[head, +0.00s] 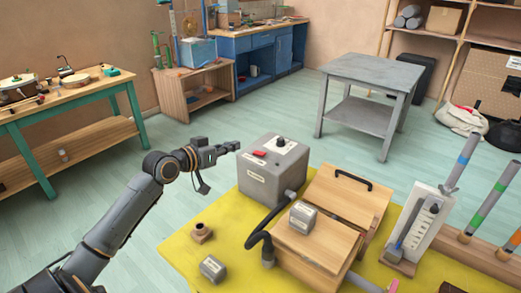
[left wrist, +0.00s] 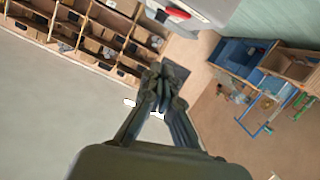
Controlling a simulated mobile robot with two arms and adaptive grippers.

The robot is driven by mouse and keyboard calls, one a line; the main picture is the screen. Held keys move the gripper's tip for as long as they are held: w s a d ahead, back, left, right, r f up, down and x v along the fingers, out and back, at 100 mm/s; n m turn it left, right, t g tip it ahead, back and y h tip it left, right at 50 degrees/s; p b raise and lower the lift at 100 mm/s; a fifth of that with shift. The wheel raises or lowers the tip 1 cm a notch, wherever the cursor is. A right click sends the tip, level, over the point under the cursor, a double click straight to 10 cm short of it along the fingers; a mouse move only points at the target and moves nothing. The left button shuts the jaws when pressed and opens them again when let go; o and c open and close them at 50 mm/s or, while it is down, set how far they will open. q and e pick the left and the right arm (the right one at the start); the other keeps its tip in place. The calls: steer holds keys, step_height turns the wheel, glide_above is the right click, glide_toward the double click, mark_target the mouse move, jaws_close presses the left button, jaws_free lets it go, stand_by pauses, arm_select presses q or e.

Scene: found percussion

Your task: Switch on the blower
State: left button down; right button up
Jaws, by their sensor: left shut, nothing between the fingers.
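The blower appears to be the grey box (head: 268,182) on the yellow table. It has a red switch (head: 259,154) and a black knob (head: 281,142) on top, and a black hose (head: 262,228) at its front. My left gripper (head: 236,146) is shut and empty, just left of the box's top near the red switch, with a gap visible between them. In the left wrist view, my shut fingertips (left wrist: 160,72) lie below the grey box (left wrist: 205,10) and its red switch (left wrist: 178,13). The switch's on or off position cannot be told. My right gripper is not in view.
A grey table (head: 370,70) stands behind, with open floor between.

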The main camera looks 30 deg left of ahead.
arm_select(q)
steer(key=p, duration=0.2)
glide_above(256, 160)
steer(key=shift+w+a+f, duration=0.2)
steer(key=shift+f, duration=0.4)
steer(key=shift+w+a+f, duration=0.15)
steer(key=shift+a+f, duration=0.05)
steer(key=shift+f, duration=0.35)
steer(key=f, duration=0.2)
steer(key=shift+s+d+f, duration=0.15)
steer(key=shift+d+f, duration=0.1)
steer(key=shift+f, duration=0.15)
steer(key=shift+d+f, duration=0.1)
steer(key=shift+f, duration=0.55)
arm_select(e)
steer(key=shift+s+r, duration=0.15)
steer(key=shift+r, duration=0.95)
arm_select(q)
steer(key=shift+s, duration=0.1)
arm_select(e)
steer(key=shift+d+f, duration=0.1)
